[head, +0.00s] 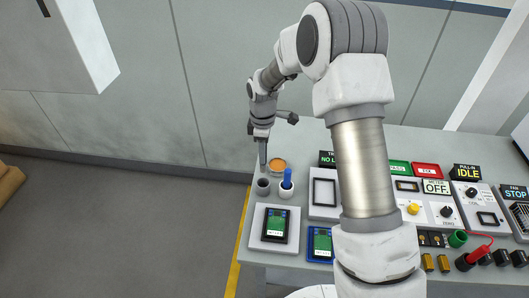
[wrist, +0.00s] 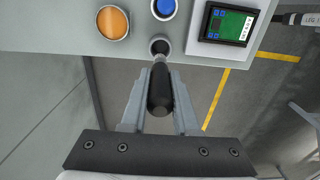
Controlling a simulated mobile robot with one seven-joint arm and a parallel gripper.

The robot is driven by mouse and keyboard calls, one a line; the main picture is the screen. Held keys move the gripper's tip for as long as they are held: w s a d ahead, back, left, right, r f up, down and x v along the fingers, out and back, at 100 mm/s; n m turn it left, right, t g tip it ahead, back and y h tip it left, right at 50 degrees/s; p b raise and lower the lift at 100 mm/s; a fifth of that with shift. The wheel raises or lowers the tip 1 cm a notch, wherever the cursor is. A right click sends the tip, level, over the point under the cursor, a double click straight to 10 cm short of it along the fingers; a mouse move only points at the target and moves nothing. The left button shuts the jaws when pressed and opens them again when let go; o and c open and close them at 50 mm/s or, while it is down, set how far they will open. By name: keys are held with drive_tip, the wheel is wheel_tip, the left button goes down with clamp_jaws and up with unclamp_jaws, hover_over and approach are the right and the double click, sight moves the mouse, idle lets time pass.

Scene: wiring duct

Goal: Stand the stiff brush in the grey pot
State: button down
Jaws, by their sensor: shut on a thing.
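My gripper (head: 262,140) is shut on the black handle of the brush (wrist: 159,88), above the bench's left end. The brush points down, and its lower end is at the mouth of the grey pot (head: 263,187). In the wrist view the pot's dark opening (wrist: 159,43) lies just beyond the brush's far end. The bristles are hidden, and I cannot tell how deep the tip is in the pot.
Panels and switches fill the bench's right.

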sight(263, 171)
drive_tip(key=shift+f+b, duration=2.8)
drive_tip(key=shift+f, duration=1.55)
drive_tip(key=c, duration=0.6)
unclamp_jaws()
wheel_tip(263, 171, up, 17)
drive_tip(key=shift+f+b, duration=0.1)
drive_tip(key=shift+b, duration=0.25)
drive_tip(key=shift+r, duration=0.35)
